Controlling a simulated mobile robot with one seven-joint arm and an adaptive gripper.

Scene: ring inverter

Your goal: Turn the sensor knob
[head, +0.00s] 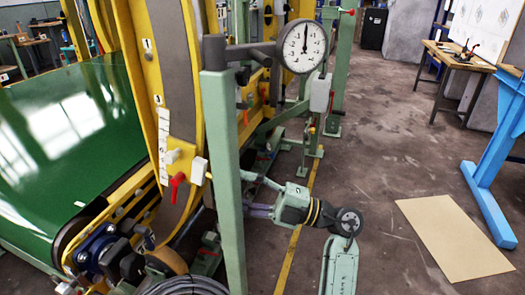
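A red knob (177,182) sticks out of the yellow ring frame, beside a small white block (199,170). It is the clearest knob in view, but I cannot tell for certain that it is the sensor knob. My arm (342,262) rises from the bottom and bends left at a black joint. My gripper (259,195) is at its left end, right of the red knob and apart from it. The green post partly hides the gripper's tips, so I cannot tell whether it is open or shut. I see nothing held in it.
A green upright post (223,180) stands between the red knob and my gripper. A round dial gauge (302,46) is mounted above. A green conveyor belt (60,130) lies left. A blue stand (493,165) and a tan floor mat (455,238) are right. Open floor lies between.

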